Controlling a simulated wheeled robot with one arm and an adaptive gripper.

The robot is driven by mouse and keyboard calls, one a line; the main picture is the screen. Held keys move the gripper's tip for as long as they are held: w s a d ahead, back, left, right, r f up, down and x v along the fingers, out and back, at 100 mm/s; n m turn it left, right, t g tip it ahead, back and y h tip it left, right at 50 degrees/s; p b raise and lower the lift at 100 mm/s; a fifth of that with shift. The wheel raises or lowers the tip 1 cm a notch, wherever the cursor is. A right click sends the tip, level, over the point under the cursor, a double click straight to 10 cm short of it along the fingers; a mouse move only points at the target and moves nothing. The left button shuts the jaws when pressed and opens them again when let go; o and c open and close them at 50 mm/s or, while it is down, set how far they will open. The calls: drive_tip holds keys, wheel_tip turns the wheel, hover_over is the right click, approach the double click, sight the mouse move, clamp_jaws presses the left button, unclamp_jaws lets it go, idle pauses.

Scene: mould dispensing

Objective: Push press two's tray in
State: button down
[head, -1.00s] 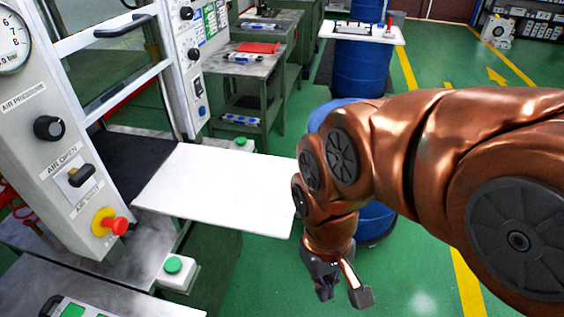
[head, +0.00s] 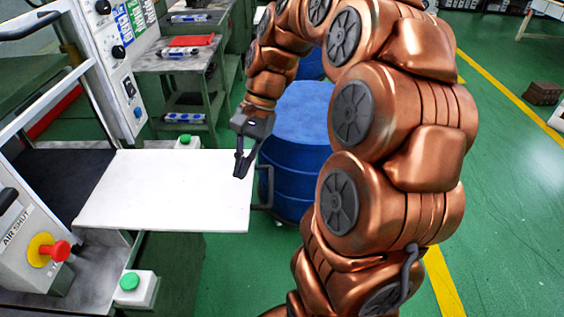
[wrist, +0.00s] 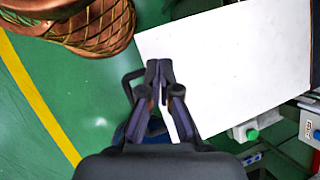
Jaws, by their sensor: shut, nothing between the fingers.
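Press two's tray (head: 165,195) is a flat white plate that sticks out of the press to the right in the head view. It also fills much of the wrist view (wrist: 230,60). A dark handle (head: 263,193) stands out from its right edge, and shows in the wrist view (wrist: 128,84) left of the fingers. My gripper (head: 240,172) is shut and empty, pointing down near the tray's right edge. In the wrist view its fingertips (wrist: 159,68) overlap the tray's edge beside the handle. I cannot tell whether they touch it.
The press frame (head: 25,195) with a red stop button (head: 55,250) stands at the left. Green buttons on white boxes (head: 132,285) sit near the tray's sides. A blue drum (head: 298,125) stands behind the tray's right edge. Green floor (head: 500,220) is open at the right.

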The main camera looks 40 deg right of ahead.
drive_tip(key=w+d+f+m+t+y+b, duration=0.15)
drive_tip(key=d+m, duration=0.45)
drive_tip(key=d, duration=0.7)
drive_tip(key=w+d+f+m+t+y, duration=0.1)
drive_tip(key=d+f+m+t, duration=0.35)
drive_tip(key=d, duration=0.85)
drive_tip(key=w+a+f+m+g+p, duration=0.1)
drive_tip(key=w+a+f+p, duration=0.2)
drive_tip(key=a+f, duration=0.3)
drive_tip(key=shift+w+a+f, duration=0.35)
drive_tip(key=shift+a+f, duration=0.05)
drive_tip(key=shift+a, duration=1.6)
